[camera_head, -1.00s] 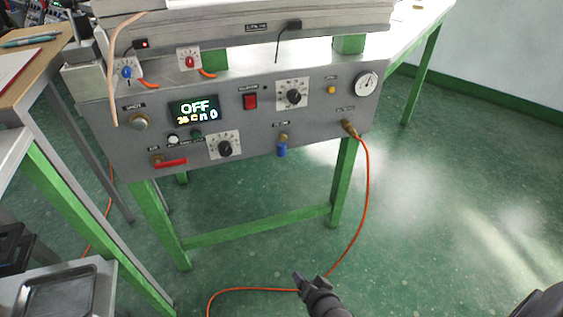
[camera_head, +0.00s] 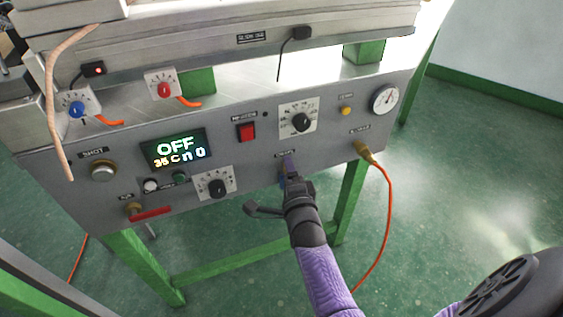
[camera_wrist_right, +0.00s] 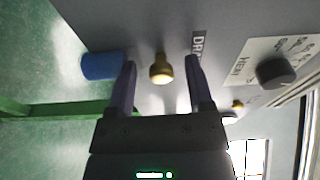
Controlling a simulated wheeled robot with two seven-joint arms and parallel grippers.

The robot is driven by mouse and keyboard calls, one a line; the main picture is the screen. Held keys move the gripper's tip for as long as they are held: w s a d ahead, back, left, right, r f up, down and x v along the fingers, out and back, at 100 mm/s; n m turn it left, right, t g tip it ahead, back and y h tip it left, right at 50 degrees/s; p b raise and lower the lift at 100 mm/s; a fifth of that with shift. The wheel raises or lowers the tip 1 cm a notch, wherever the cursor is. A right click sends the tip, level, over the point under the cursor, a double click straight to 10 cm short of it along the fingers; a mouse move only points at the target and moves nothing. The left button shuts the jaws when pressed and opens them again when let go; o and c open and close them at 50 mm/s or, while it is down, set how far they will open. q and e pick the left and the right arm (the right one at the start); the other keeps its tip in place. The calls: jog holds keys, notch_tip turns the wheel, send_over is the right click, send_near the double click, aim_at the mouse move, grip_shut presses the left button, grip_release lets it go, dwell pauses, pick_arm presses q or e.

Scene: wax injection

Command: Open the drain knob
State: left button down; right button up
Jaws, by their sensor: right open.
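The drain fitting shows in the right wrist view as a brass stem (camera_wrist_right: 161,70) on the grey panel, with a blue cylindrical knob (camera_wrist_right: 102,66) to its left, beside a label that is partly cut off. My right gripper (camera_wrist_right: 160,75) is open. In that view its two fingers stand on either side of the brass stem, with the blue knob outside the left finger. I cannot tell whether they touch anything. In the head view the right gripper (camera_head: 288,164) is at the panel's lower edge and hides most of the fitting. My left gripper is not in view.
The grey control panel (camera_head: 240,165) carries a display (camera_head: 176,148) reading OFF, a red switch (camera_head: 246,132), black dials (camera_head: 301,122), a gauge (camera_head: 385,98) and a red-handled valve (camera_head: 150,213). An orange hose (camera_head: 389,215) hangs right of my arm.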

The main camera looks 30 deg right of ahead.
jog(key=shift+s, duration=0.1)
jog(key=shift+c, duration=0.8)
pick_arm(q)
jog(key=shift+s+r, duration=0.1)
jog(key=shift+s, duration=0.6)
pick_arm(e)
grip_shut()
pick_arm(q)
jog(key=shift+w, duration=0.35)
pick_arm(e)
jog(key=n+t+y, duration=0.1)
jog(key=n, duration=0.5)
jog(key=n+t, duration=0.1)
jog(key=n, duration=0.6)
jog(key=n+y, duration=0.1)
jog(key=n, duration=0.6)
jog(key=shift+f+t+y, duration=0.1)
jog(key=shift+t+y, duration=0.2)
jog(key=shift+t, duration=0.1)
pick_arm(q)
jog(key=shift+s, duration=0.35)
